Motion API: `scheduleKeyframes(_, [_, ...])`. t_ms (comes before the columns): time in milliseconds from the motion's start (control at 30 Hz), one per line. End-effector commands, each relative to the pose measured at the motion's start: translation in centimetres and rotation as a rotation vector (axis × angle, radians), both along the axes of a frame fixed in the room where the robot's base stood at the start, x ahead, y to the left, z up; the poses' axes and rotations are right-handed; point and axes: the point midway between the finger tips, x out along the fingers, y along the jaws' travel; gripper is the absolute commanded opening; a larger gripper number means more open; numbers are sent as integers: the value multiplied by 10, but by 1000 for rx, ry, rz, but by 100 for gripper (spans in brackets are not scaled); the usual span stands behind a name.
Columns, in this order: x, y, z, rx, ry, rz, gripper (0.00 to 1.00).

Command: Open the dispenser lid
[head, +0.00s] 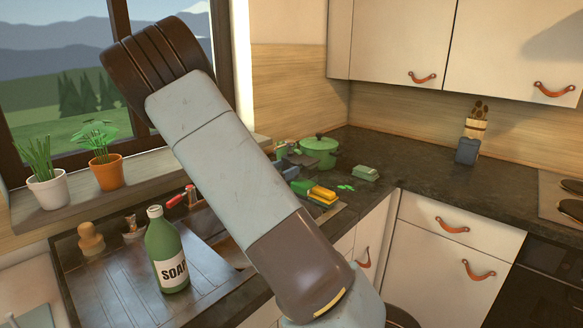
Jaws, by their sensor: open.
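I cannot surely identify a dispenser with a lid in the head view. A green bottle (163,243) labelled "SOAP", with a pale cap, stands upright on the metal drainboard (128,290) at the lower left; whether it is the dispenser I cannot tell. My arm crosses the middle of the picture from upper left to bottom centre. My gripper is not in view, so its place relative to the bottle cannot be seen. My arm hides part of the sink area and counter.
Two potted plants stand on the window sill (140,187). A green lidded pot (319,153), yellow sponges (322,194) and a green block (366,173) sit on the dark counter (410,160). A utensil holder (467,150) stands farther right. White cupboards and drawers have leather pulls.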

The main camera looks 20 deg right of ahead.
Motion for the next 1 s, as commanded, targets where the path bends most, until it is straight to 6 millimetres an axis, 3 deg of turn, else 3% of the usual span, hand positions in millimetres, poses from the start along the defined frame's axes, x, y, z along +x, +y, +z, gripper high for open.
scheduleKeyframes(233, [10, -23, 0, 0, -1, 1, 68])
scheduleKeyframes(600, [11, -27, 0, 1, -1, 1, 68])
scheduleKeyframes(1000, [12, -26, 0, 0, -1, 2, 31])
